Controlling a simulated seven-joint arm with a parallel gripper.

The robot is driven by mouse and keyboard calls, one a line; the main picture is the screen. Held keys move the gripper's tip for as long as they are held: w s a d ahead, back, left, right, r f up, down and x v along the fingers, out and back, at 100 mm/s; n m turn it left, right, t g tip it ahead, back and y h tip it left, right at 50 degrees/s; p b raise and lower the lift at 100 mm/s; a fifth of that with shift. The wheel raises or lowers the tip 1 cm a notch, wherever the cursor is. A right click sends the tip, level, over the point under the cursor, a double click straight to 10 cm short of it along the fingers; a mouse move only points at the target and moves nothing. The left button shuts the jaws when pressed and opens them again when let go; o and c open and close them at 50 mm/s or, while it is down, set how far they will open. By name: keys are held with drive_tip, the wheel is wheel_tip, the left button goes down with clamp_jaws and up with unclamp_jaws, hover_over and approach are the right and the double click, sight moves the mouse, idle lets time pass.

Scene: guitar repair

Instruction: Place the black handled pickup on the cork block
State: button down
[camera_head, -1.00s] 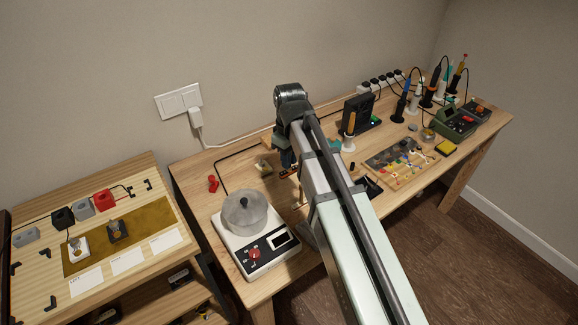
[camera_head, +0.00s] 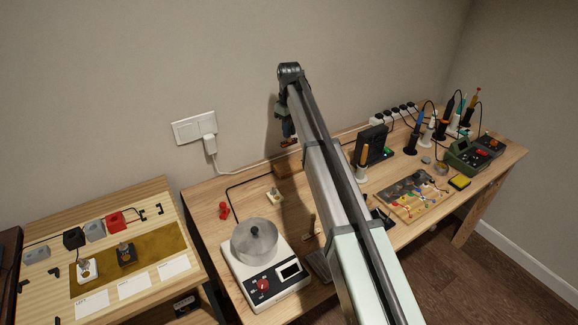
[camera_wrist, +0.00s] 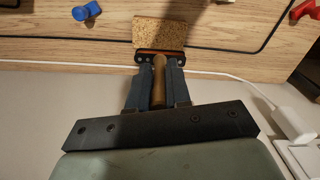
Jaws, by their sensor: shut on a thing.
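The black handled pickup (camera_wrist: 147,56) is a dark bar with an orange-brown edge and a wooden handle (camera_wrist: 159,82). My gripper (camera_wrist: 158,92) is shut on this handle, with a blue-grey finger on each side. In the head view my gripper (camera_head: 288,136) hangs near the wall, above the back of the bench, with the pickup at its tips. The cork block (camera_head: 287,170) lies on the bench below it. In the wrist view the speckled cork block (camera_wrist: 161,32) shows just beyond the pickup, which hides its near edge. The pickup appears apart from the block.
A white handled pickup (camera_head: 274,196), a red piece (camera_head: 224,210) and a scale (camera_head: 265,276) with a metal pot (camera_head: 254,241) stand near the block. A black cable (camera_head: 240,181) runs behind. A blue piece (camera_wrist: 86,11) lies left in the wrist view.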

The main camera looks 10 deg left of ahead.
drive_tip(key=shift+w+a+f, duration=0.1)
drive_tip(key=shift+w+f, duration=0.1)
drive_tip(key=shift+w, duration=0.1)
drive_tip(key=shift+f, duration=4.75)
drive_tip(key=shift+f, duration=0.15)
drive_tip(key=c, duration=1.1)
unclamp_jaws()
drive_tip(key=shift+o, duration=0.2)
wheel_tip(320, 180, up, 12)
drive_tip(key=shift+r, duration=0.15)
